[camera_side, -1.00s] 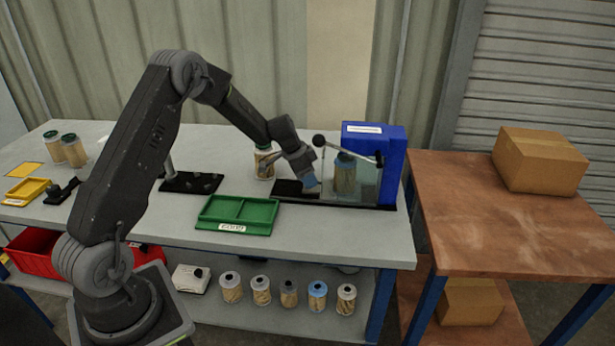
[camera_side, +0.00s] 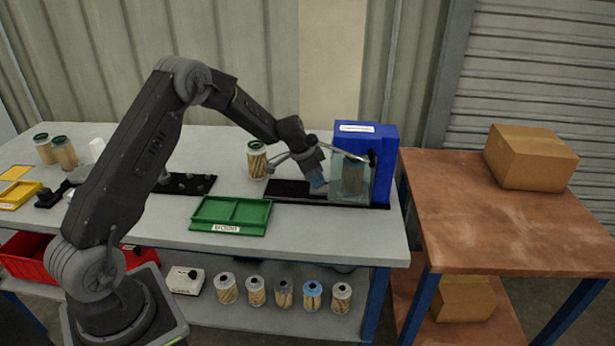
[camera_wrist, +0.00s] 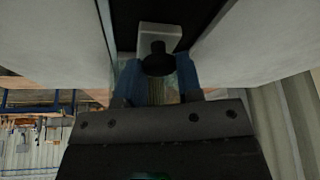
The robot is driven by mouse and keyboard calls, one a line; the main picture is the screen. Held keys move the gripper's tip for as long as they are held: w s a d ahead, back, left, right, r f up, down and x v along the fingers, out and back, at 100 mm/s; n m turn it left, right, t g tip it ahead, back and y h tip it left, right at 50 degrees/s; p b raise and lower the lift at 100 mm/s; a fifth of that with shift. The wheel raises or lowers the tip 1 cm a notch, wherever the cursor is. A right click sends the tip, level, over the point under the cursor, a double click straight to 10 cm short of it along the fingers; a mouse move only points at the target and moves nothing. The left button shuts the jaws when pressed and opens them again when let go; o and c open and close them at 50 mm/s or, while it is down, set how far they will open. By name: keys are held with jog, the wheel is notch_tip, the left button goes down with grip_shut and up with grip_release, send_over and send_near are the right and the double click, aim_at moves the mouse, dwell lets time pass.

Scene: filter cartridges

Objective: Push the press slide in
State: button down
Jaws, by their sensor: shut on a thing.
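The press is a blue upright housing (camera_side: 367,145) with a white label, at the right end of a long black base (camera_side: 290,190) on the grey bench. A clear panel (camera_side: 341,191) stands before it, and a cartridge (camera_side: 352,180) shows through the panel, close to the housing. My gripper (camera_side: 318,186) is low over the base, just left of the panel. In the wrist view its blue fingertips (camera_wrist: 168,88) are shut around a black knob (camera_wrist: 158,60) on a grey bracket (camera_wrist: 161,32), apparently the slide's handle. The side view hides this grip.
A green-topped cartridge (camera_side: 257,162) stands on the bench behind my gripper. A green tray (camera_side: 231,216) lies in front on the left, and a black plate with small parts (camera_side: 186,184) lies behind it. A cardboard box (camera_side: 530,157) sits on the right-hand table.

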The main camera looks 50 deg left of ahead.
jog(key=shift+w+d, duration=0.25)
jog(key=c, duration=1.1)
grip_release()
jog(key=o, duration=0.3)
jog(key=shift+s, duration=0.1)
jog(key=v, duration=1.4)
jog(key=shift+f, duration=0.1)
